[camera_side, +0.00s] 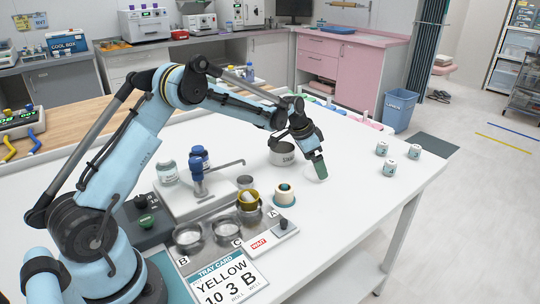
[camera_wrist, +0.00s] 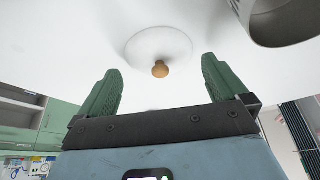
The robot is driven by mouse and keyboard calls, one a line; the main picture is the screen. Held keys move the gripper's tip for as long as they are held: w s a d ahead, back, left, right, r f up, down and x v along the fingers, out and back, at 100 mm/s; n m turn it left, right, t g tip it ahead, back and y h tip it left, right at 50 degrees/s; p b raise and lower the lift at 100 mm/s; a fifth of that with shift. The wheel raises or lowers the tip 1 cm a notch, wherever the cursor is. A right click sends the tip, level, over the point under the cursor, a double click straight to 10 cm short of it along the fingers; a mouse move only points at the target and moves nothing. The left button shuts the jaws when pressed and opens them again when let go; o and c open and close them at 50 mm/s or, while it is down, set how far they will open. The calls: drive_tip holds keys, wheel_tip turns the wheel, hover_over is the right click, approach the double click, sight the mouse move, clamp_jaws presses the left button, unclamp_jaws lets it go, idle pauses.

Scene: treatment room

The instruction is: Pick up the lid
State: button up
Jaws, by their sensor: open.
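The lid (camera_wrist: 143,45) is a round white disc with a small tan knob (camera_wrist: 160,70) at its middle. In the wrist view it lies ahead of and between the green fingers of my gripper (camera_wrist: 160,66), which are spread apart and empty. In the side view my gripper (camera_side: 319,172) points down over the white table. The lid's pale edge (camera_side: 309,173) barely shows there, and the gripper hides most of it. The grey pot marked SWAB (camera_side: 283,154) stands just left of the gripper. Its side (camera_wrist: 283,22) fills the wrist view's top right corner.
A tape roll (camera_side: 284,197) and WAIT block (camera_side: 270,238) are close by. The table's front right is clear.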

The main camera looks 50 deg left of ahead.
drive_tip(key=shift+x, duration=0.8)
drive_tip(key=c, duration=1.1)
